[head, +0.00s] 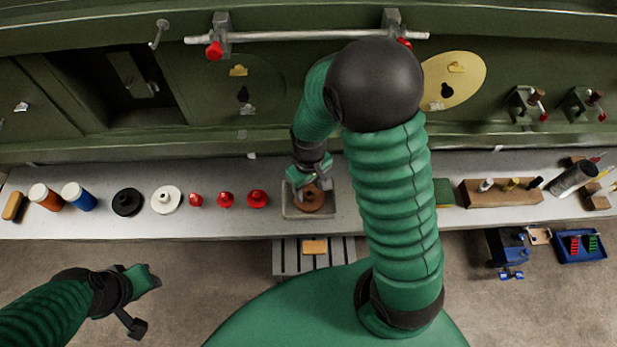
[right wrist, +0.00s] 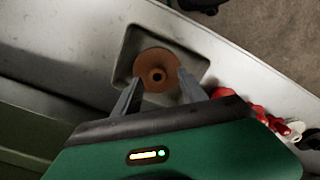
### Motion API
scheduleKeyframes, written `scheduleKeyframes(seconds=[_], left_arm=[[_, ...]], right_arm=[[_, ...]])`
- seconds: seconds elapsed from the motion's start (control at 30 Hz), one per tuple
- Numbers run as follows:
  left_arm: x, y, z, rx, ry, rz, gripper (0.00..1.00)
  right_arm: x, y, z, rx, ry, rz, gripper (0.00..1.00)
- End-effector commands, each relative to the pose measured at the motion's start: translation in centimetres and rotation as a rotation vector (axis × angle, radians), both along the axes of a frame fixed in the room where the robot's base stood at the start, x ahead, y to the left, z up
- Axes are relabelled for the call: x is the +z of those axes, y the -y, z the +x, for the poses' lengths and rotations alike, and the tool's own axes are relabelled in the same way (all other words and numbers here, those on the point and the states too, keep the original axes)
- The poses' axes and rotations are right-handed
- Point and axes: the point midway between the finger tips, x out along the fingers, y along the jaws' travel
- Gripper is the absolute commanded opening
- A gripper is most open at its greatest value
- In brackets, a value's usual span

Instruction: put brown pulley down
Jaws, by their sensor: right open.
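The brown pulley (head: 310,199) lies in a shallow grey tray (head: 289,212) on the bench. In the right wrist view the pulley (right wrist: 157,70) shows as a round brown disc with a dark centre hole, inside the tray (right wrist: 133,42). My right gripper (head: 312,188) is above the pulley. Its fingers (right wrist: 158,88) are spread on either side of the pulley's near part, and it is open. Whether a finger touches the rim I cannot tell. My left gripper (head: 150,303) hangs over the floor at the lower left, away from the bench, with its jaws apart and empty.
Left of the tray on the bench (head: 225,225) stand red knobs (head: 226,200), a white pulley (head: 166,200), a black pulley (head: 127,202) and bottles (head: 78,196). Right of it are a green pad (head: 444,192) and a wooden block (head: 500,193). The green fuselage wall (head: 270,130) rises behind.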

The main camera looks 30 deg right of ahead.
Motion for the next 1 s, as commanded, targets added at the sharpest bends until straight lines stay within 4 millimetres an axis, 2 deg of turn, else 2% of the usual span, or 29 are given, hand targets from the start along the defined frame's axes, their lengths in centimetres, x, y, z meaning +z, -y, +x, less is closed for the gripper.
scheduleKeyframes(seconds=[0.03,0.2,0.37,0.47,0.6,0.67,1.0], left_arm=[[0.0,0.0,0.0,0.000,0.000,0.000,0.36],[-0.1,0.0,0.0,0.000,0.000,0.000,0.36],[-0.2,0.0,0.0,0.000,0.000,0.000,0.36],[-0.2,0.0,0.0,0.000,0.000,0.000,0.36],[-0.2,0.0,0.0,0.000,0.000,0.000,0.36],[-0.2,0.0,0.0,0.000,0.000,0.000,0.36],[-0.2,0.0,0.0,0.000,0.000,0.000,0.36]], right_arm=[[1.5,0.0,0.2,0.001,0.008,-0.001,0.49],[5.8,0.0,0.2,0.002,0.007,-0.001,0.49],[8.2,0.0,0.2,0.000,0.003,-0.002,0.49],[8.5,-0.9,-0.7,-0.016,0.039,-0.003,0.49],[8.1,-3.7,-3.2,-0.074,0.177,0.003,0.49],[8.0,-4.3,-3.8,-0.091,0.215,0.007,0.49],[7.8,-4.5,-3.9,-0.100,0.230,0.010,0.49]])
